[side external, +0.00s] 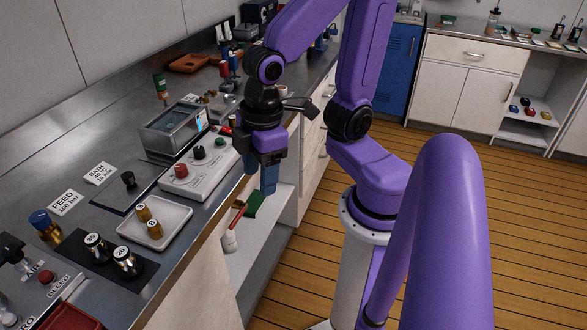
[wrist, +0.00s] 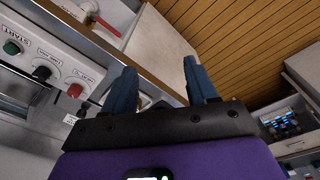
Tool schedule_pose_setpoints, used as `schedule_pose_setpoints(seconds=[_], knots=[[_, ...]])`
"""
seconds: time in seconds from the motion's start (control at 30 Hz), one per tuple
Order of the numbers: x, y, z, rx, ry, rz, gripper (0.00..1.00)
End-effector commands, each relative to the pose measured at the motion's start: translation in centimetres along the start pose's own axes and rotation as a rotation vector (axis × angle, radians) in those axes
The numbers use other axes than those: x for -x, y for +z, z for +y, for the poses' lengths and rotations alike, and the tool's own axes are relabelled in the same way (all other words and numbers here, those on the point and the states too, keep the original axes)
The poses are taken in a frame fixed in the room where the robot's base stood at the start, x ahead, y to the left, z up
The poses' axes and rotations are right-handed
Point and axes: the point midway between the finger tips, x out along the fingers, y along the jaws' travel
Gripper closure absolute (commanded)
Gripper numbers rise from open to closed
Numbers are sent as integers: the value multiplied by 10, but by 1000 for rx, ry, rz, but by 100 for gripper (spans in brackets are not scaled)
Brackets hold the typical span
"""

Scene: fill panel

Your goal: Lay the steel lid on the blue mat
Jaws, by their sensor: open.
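A flat plate with a black knob (side external: 128,180), which looks like the steel lid, lies on a dark area of the bench left of the steel bath. The dark rectangle (side external: 108,199) around it seems to be the blue mat, but lid and mat edges are hard to separate. The steel bath (side external: 178,128) appears uncovered. My gripper (side external: 268,180) points down beyond the bench's front edge, right of the control panel and away from the lid. In the wrist view its blue fingers (wrist: 160,82) are spread apart with nothing between them. Neither lid nor mat is clear there.
The control panel (side external: 203,172) with red, black and green knobs stands before the bath. A white tray (side external: 133,231) holds brass-coloured weights. Labelled cylinders stand on a black mat (side external: 100,262). Below the bench, a shelf (side external: 262,232) holds a red-handled tool.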

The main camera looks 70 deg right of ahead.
Motion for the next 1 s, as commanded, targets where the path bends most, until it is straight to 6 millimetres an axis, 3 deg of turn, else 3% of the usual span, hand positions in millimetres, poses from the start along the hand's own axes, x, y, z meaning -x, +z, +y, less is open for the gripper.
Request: schedule_pose_setpoints(seconds=[0.1, 0.3, 1.0], knots=[[3, 26, -15, 72, -22, -23, 42], [5, 50, -29, 141, -43, -47, 42], [5, 53, -31, 152, -46, -51, 42]])
